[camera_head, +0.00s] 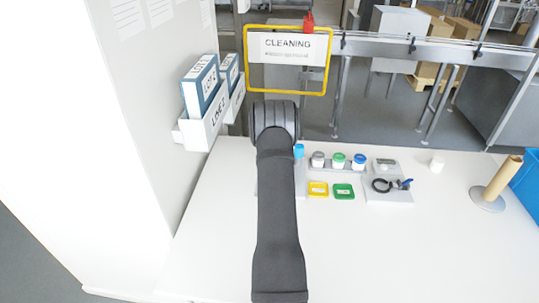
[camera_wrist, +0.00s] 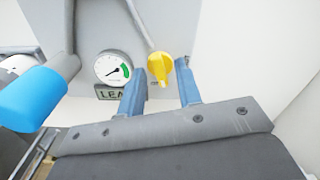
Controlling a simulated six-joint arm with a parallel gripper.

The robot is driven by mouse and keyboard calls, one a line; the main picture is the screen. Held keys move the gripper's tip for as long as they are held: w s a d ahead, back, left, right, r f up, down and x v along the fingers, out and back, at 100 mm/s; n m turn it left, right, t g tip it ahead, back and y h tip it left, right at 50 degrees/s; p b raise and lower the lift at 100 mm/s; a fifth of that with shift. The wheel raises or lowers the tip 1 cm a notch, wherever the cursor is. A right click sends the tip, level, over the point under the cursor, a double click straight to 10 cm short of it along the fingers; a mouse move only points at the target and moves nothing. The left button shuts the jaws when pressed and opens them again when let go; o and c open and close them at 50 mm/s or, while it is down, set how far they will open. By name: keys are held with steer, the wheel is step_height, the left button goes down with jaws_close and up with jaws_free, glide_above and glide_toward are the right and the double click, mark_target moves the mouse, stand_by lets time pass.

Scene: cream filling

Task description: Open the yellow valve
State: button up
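The yellow valve (camera_wrist: 159,67) shows in the wrist view as a yellow knob on a light grey panel, right of a round pressure gauge (camera_wrist: 112,69). My gripper (camera_wrist: 159,75) is open, with one blue-grey finger to the left of the valve and one to the right. The fingertips point at the panel, and the valve shows in the gap between them. I cannot tell whether either finger touches it. In the head view my own arm hides both the gripper and the valve.
In the wrist view a blue cylinder (camera_wrist: 32,98) on a grey pipe is at left. In the head view, small jars (camera_head: 338,160), a yellow tray (camera_head: 318,189) and a green tray (camera_head: 343,191) sit right of my arm. The white table's front right (camera_head: 410,255) is clear.

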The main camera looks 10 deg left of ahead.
jaws_close()
steer(key=shift+m, duration=1.8)
jaws_free()
